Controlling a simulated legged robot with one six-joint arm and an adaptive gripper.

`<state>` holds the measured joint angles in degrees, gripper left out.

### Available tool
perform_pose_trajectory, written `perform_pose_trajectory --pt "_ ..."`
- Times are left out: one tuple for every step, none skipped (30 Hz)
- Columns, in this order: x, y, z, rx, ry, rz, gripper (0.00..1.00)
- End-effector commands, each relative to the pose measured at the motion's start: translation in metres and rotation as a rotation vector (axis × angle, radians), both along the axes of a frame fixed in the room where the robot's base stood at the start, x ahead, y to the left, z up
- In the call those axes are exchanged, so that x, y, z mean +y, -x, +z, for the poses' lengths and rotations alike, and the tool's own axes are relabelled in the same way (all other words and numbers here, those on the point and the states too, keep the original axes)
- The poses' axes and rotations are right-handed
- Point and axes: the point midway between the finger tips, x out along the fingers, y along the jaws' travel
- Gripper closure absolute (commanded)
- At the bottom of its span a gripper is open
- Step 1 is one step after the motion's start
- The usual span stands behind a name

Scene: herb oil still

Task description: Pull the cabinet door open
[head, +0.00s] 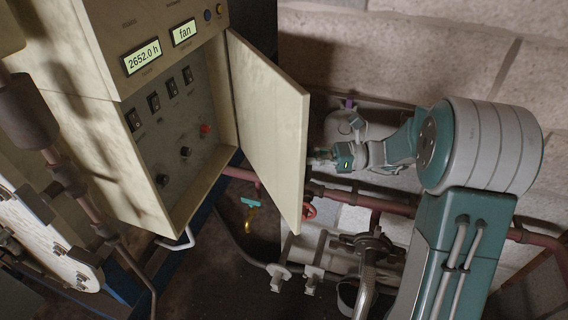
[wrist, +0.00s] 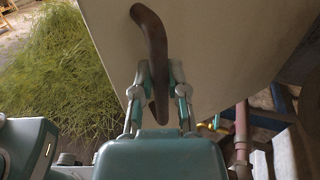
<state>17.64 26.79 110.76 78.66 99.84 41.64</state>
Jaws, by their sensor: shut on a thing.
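The cream cabinet door (head: 266,125) stands well open, swung out to the right on the cabinet (head: 65,50). In the wrist view the door's outer face (wrist: 215,50) fills the upper middle, with a dark curved handle (wrist: 152,50) on it. My gripper (wrist: 160,88) is shut on the handle, one finger on each side. In the head view my gripper (head: 322,158) is at the far side of the door, and the handle is hidden behind the panel.
Inside the cabinet are switches (head: 154,102), knobs and a red button (head: 205,129). Red pipes (head: 375,203) and valves run below and behind the door. A pale block wall (head: 480,50) stands behind my arm. A heap of green herbs (wrist: 60,75) lies at left in the wrist view.

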Motion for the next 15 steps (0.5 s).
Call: perform_pose_trajectory --pt "-0.012 -0.01 0.0 -0.004 0.0 -0.012 1.0" --pt "-0.018 -0.014 0.0 -0.005 -0.001 -0.012 1.0" --pt "-0.026 -0.018 0.0 -0.004 -0.003 -0.012 1.0" --pt "-0.031 -0.022 0.0 -0.005 -0.003 -0.013 1.0" --pt "-0.035 -0.025 0.0 -0.005 -0.004 -0.014 1.0" --pt "-0.04 -0.028 0.0 -0.006 -0.004 -0.013 1.0" --pt "-0.043 -0.031 0.001 -0.007 -0.005 -0.013 1.0" --pt "-0.046 -0.033 0.001 -0.006 -0.005 -0.013 1.0" --pt "-0.049 -0.035 0.001 -0.006 -0.005 -0.013 1.0" --pt "-0.051 -0.037 0.0 -0.005 -0.005 -0.013 1.0" --pt "-0.053 -0.038 0.001 -0.005 -0.005 -0.012 1.0" --pt "-0.055 -0.04 0.001 -0.006 -0.005 -0.012 1.0" --pt "-0.056 -0.04 0.001 -0.005 -0.005 -0.012 1.0" --pt "-0.057 -0.041 0.001 -0.005 -0.005 -0.011 1.0" --pt "-0.058 -0.042 0.001 -0.005 -0.004 -0.011 1.0"
